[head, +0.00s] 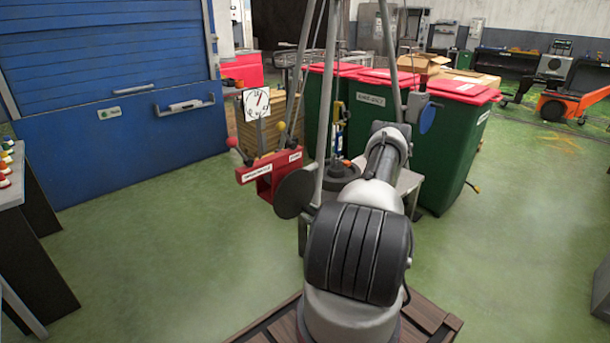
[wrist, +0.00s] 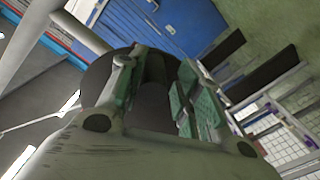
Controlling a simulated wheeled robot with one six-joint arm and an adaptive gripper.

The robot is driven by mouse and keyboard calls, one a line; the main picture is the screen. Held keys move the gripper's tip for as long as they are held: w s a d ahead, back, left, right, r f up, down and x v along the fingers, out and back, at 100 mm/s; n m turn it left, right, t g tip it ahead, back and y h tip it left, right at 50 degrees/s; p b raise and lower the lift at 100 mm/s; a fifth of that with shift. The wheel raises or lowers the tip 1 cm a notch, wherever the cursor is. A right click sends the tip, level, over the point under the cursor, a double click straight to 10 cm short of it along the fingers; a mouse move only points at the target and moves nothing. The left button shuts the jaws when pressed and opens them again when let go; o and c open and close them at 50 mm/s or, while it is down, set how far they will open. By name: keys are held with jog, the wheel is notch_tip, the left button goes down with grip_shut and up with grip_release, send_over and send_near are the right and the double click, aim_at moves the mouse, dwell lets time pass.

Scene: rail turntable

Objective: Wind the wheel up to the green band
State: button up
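The wheel appears to be the dark round disc (head: 294,194) beside a grey tripod leg. A dark round thing, likely the same wheel, shows behind my fingers in the wrist view (wrist: 98,78). A white dial (head: 256,103) with a needle stands on a post to the left; I cannot make out a green band on it. My gripper (wrist: 154,95) has its green-padded fingers apart, with a dark shape between them; I cannot tell whether they touch it. In the head view my arm hides the gripper.
A red lever box (head: 270,174) with ball-ended levers stands left of the disc. Grey tripod legs (head: 332,90) rise close to my arm. Green bins (head: 452,148) with red lids stand behind and right. A bench (head: 40,240) is at left.

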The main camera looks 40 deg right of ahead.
jog(key=shift+o, duration=0.2)
jog(key=shift+d, duration=0.25)
jog(key=shift+s+r, duration=0.1)
jog(key=shift+s+d, duration=0.1)
jog(key=shift+s, duration=0.2)
jog(key=s, duration=0.7)
jog(key=shift+d, duration=0.25)
jog(key=shift+s, duration=0.1)
